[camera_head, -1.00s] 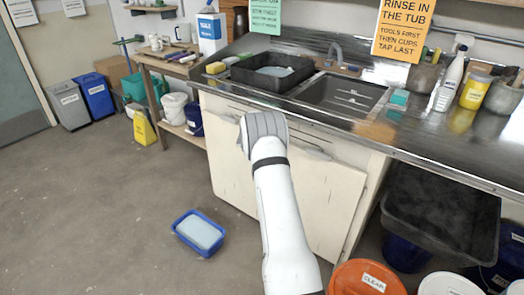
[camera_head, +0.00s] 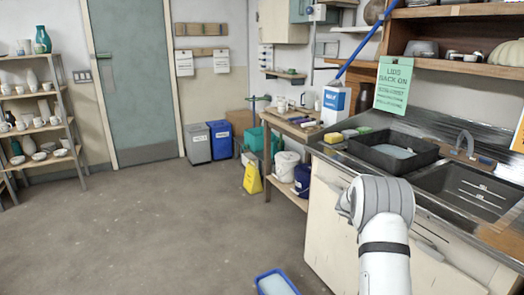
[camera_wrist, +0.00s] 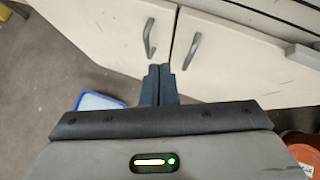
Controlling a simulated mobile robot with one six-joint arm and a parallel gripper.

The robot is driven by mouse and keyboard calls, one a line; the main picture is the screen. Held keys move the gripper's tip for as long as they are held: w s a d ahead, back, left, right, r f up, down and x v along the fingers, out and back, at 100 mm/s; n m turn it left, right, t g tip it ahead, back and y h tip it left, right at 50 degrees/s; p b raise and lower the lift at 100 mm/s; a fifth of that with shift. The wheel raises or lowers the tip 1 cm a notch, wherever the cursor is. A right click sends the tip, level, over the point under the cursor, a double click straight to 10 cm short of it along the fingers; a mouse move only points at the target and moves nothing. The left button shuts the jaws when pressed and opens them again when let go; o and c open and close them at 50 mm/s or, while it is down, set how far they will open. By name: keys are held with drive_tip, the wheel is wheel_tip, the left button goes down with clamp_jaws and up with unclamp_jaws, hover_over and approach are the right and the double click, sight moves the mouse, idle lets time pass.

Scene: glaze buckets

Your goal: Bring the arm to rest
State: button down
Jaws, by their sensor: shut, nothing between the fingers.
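My white and grey arm reaches up from the bottom right of the head view, in front of the sink cupboard (camera_head: 328,215). The fingers are hidden there behind my own wrist. In the wrist view my gripper (camera_wrist: 158,70) shows with its two dark fingers together and nothing between them. The fingers point toward the pale cupboard doors (camera_wrist: 120,32) with their two grey handles. I cannot tell how far the fingertips are from the doors.
A blue tub (camera_head: 275,284) with pale contents stands on the floor, also in the wrist view (camera_wrist: 98,102). The counter holds a black tray (camera_head: 394,150) beside the sink (camera_head: 465,190). A yellow floor sign (camera_head: 252,178) stands near the wooden table. The floor at left is open.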

drive_tip(key=s+a+r+n+t+y+p, duration=0.15)
drive_tip(key=a+r+n+t+y, duration=0.25)
drive_tip(key=a+r+n, duration=0.95)
drive_tip(key=s+a+r+n+y, duration=0.4)
drive_tip(key=s+a+r+n, duration=0.4)
drive_tip(key=s+a+n, duration=0.1)
drive_tip(key=s+a+r+n+g+y+p, duration=0.1)
drive_tip(key=s+a+n+g, duration=0.1)
drive_tip(key=s+a+n, duration=0.35)
drive_tip(key=s+a+n+g+p, duration=0.1)
drive_tip(key=s+a+n+g, duration=0.1)
drive_tip(key=s+n, duration=0.6)
drive_tip(key=s+f+n+g, duration=0.1)
drive_tip(key=s+n, duration=0.1)
drive_tip(key=s, duration=0.5)
drive_tip(key=s+d+n+g+h+p, duration=0.1)
drive_tip(key=s+n, duration=0.2)
drive_tip(key=s, duration=0.5)
drive_tip(key=s+d+f+n+g+h, duration=0.1)
drive_tip(key=s+n+g, duration=0.1)
drive_tip(key=s, duration=0.5)
drive_tip(key=shift+s+f+n, duration=0.35)
drive_tip(key=shift+n, duration=0.25)
drive_tip(key=shift+d, duration=0.1)
